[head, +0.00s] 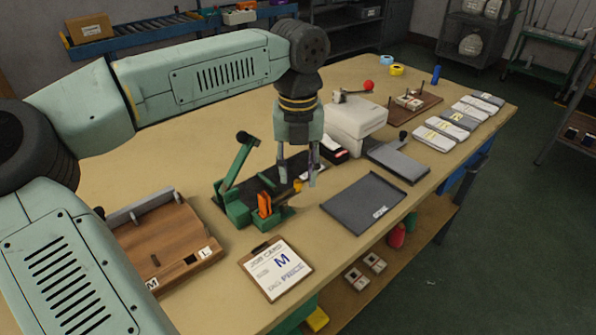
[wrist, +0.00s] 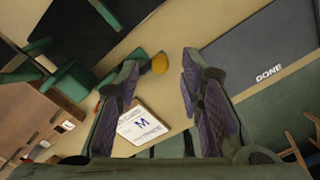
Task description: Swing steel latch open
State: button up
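I cannot tell for certain which part is the steel latch. A grey metal bar (head: 140,207) lies along the back of a wooden board (head: 175,238) marked M and L, at the left of the table. A lever with a red ball knob (head: 369,86) stands by the white block at the back. My gripper (head: 298,180) is open and empty, pointing down above the table between the green press (head: 238,205) and the dark DONE tray (head: 364,202). In the wrist view my gripper's fingers (wrist: 158,72) are spread with nothing between them.
The green press has a raised arm with a black knob and an orange part. A job card (head: 275,268) reading M lies at the front edge. White block (head: 355,118), a grey plate (head: 398,160) and packed socks (head: 447,128) stand right. The table's back left is bare.

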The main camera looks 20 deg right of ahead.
jog(key=shift+f, duration=0.7)
jog(key=shift+c, duration=0.5)
grip_shut()
